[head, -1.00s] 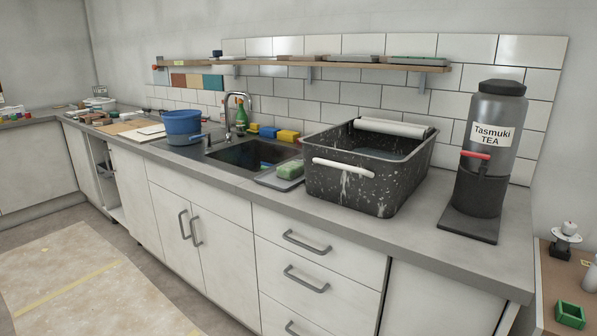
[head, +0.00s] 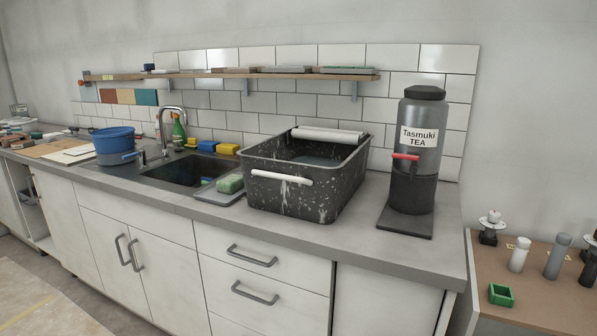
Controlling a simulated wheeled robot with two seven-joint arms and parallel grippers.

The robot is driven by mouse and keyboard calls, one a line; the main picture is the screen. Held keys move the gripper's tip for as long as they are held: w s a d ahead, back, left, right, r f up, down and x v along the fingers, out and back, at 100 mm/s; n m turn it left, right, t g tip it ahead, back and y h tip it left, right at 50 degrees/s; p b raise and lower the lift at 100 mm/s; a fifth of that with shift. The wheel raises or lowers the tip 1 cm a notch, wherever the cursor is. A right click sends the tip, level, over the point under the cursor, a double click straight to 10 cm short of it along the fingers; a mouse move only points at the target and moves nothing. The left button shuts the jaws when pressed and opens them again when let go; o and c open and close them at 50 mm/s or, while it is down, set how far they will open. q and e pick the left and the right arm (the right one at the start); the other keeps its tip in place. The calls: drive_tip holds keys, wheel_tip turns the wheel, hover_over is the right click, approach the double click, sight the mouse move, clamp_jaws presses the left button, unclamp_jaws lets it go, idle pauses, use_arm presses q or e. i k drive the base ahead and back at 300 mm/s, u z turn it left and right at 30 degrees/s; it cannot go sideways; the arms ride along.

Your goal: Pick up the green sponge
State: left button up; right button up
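The green sponge (head: 230,183) lies on a flat grey tray (head: 211,195) on the counter. It is between the sink (head: 190,172) on its left and a large speckled black tub (head: 304,180) on its right. Its top is green and a paler edge shows below. Neither of my grippers is in the head view.
A blue bucket (head: 113,140), a faucet (head: 167,122) and a green bottle (head: 179,130) stand around the sink. Yellow and blue sponges (head: 227,149) lie behind it. A tea dispenser (head: 414,155) stands at right. The counter's front strip (head: 300,235) is clear.

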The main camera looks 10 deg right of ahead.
sight(230, 184)
drive_tip(key=u, duration=0.9)
drive_tip(key=i, duration=0.9)
drive_tip(key=u, duration=0.7)
drive_tip(key=i, duration=1.2)
drive_tip(key=z, duration=0.55)
